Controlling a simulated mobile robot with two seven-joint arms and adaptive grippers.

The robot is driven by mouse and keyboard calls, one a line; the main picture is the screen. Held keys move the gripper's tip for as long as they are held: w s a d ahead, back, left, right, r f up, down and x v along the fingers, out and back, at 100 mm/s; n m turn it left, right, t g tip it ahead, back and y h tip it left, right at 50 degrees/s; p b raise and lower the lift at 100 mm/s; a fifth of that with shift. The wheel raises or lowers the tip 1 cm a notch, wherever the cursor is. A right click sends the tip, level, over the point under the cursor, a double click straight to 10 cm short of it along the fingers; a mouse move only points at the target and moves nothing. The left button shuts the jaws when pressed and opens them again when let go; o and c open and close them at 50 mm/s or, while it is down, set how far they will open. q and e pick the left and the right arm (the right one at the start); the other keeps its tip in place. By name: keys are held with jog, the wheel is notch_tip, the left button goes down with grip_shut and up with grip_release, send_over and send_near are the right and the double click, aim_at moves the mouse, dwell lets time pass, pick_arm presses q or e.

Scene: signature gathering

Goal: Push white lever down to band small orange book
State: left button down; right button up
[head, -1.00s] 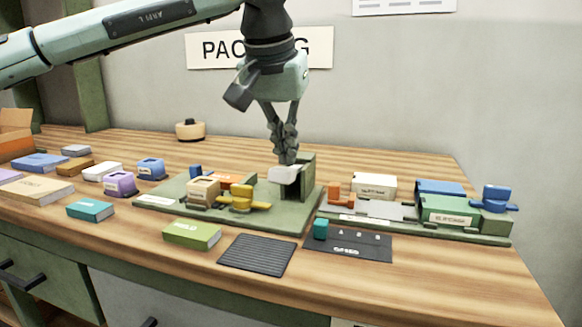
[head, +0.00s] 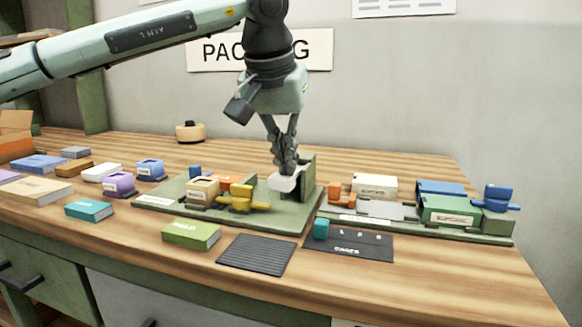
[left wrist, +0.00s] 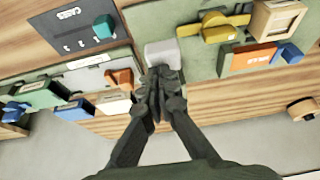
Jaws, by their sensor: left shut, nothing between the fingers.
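The white lever (head: 283,184) sits on the front of a green upright post (head: 309,172) on the green banding base (head: 285,218). My left gripper (head: 286,170) is shut and empty, pointing down, with its fingertips at the top of the lever, apparently touching it. In the left wrist view the lever (left wrist: 164,52) shows just beyond the shut fingertips (left wrist: 160,76). The small orange book (head: 225,181) lies on the base left of the lever, partly hidden behind a yellow clamp (head: 242,199) and a tan block (head: 203,190). My right gripper is not in view.
A second green fixture with a blue-handled part (head: 497,197) stands on the right. A dark card panel (head: 352,245), a ribbed black mat (head: 258,254) and a green book (head: 191,234) lie in front. Several books lie left. The table's front right is clear.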

aim_at(285, 177)
pick_arm(q)
jog(key=shift+f+b, duration=1.1)
jog(key=shift+f, duration=1.05)
jog(key=shift+r, duration=0.15)
notch_tip(285, 177, up, 9)
jog(key=p, duration=0.8)
dwell(0.3)
